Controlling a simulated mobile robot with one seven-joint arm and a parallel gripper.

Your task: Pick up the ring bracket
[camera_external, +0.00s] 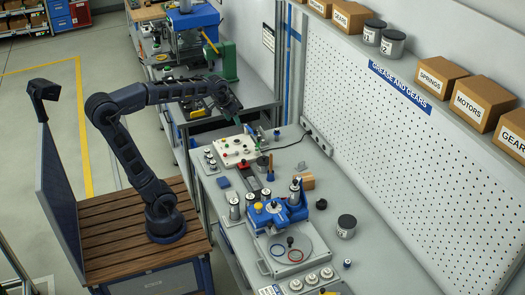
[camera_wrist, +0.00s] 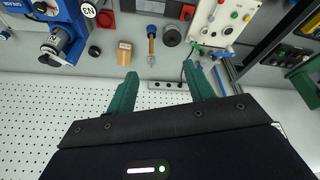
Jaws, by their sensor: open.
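My gripper (camera_external: 237,121) is raised above the far end of the workbench, near the control box. In the wrist view my gripper (camera_wrist: 161,72) shows two green fingers spread apart with nothing between them. I cannot identify the ring bracket with certainty. A small grey piece (camera_external: 301,166) lies near the back of the bench, too small to make out. My gripper is apart from all of these.
A white control box (camera_external: 236,150) with coloured buttons stands below my gripper. A blue machine (camera_external: 275,212), a wooden block (camera_external: 306,181), a wooden-handled tool (camera_wrist: 151,40) and several cans crowd the bench. A perforated wall (camera_external: 400,125) bounds its back.

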